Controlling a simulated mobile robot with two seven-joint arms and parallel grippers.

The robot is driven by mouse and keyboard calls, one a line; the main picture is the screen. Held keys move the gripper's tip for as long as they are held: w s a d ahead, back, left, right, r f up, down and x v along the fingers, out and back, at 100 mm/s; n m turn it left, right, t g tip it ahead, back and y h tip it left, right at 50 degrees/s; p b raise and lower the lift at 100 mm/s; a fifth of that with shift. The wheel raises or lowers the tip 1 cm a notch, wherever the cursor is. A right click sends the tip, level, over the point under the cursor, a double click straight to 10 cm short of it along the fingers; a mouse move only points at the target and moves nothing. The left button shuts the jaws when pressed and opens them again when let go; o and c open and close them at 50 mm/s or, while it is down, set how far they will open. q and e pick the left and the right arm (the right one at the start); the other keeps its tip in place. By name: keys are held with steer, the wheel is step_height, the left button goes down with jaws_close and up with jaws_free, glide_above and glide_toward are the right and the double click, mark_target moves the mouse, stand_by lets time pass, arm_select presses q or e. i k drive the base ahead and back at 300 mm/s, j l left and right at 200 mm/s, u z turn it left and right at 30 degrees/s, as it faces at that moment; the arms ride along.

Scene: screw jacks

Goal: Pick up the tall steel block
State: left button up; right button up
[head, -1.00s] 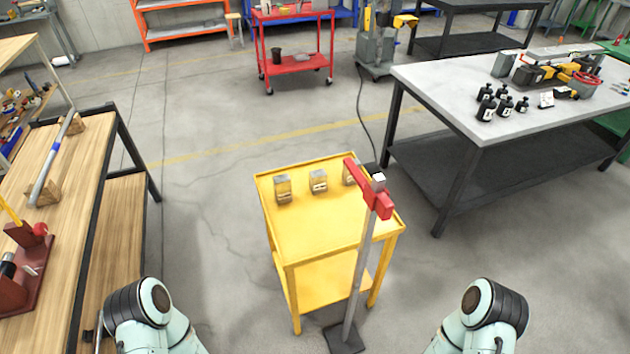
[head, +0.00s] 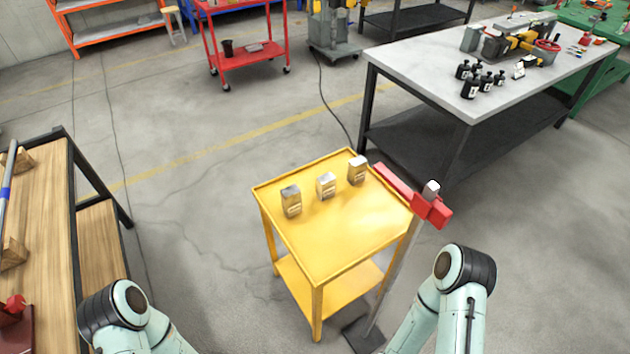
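Three steel blocks stand upright in a row on top of the yellow cart (head: 335,240): a left block (head: 291,201), a middle block (head: 326,186) and a right block (head: 358,170). The left block looks the tallest, but it is also the nearest, so I cannot be sure of their true heights. All three are uncovered and apart from each other. Both of my grippers are out of the head view; only upper parts of my two arms show at the bottom edge.
A red-headed stand (head: 431,208) on a grey post rises at the cart's right side, its red bar reaching the cart's edge. A grey-topped workbench (head: 420,72) stands behind right. A wooden bench (head: 42,220) is at left. Floor left of the cart is clear.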

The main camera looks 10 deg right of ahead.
mark_target(326, 184)
steer(key=i+j+z, duration=0.2)
steer(key=i+j, duration=0.15)
steer(key=j, duration=0.3)
steer(key=i+j+z, duration=0.1)
steer(key=j, duration=0.25)
steer(key=i+j+z, duration=0.1)
steer(key=i+j, duration=0.2)
steer(key=i+j+z, duration=0.15)
steer(key=i+j, duration=0.15)
steer(key=j, duration=0.2)
steer(key=i+j+z, duration=0.1)
steer(key=i+j, duration=0.25)
steer(key=i+j+z, duration=0.1)
steer(key=i+j, duration=0.2)
steer(key=j, duration=0.2)
steer(key=i+j+z, duration=0.1)
steer(key=i+j, duration=0.2)
steer(key=j, duration=0.15)
steer(key=k+l, duration=0.15)
steer(key=l, duration=0.15)
steer(key=k+l, duration=0.35)
steer(key=l, duration=0.25)
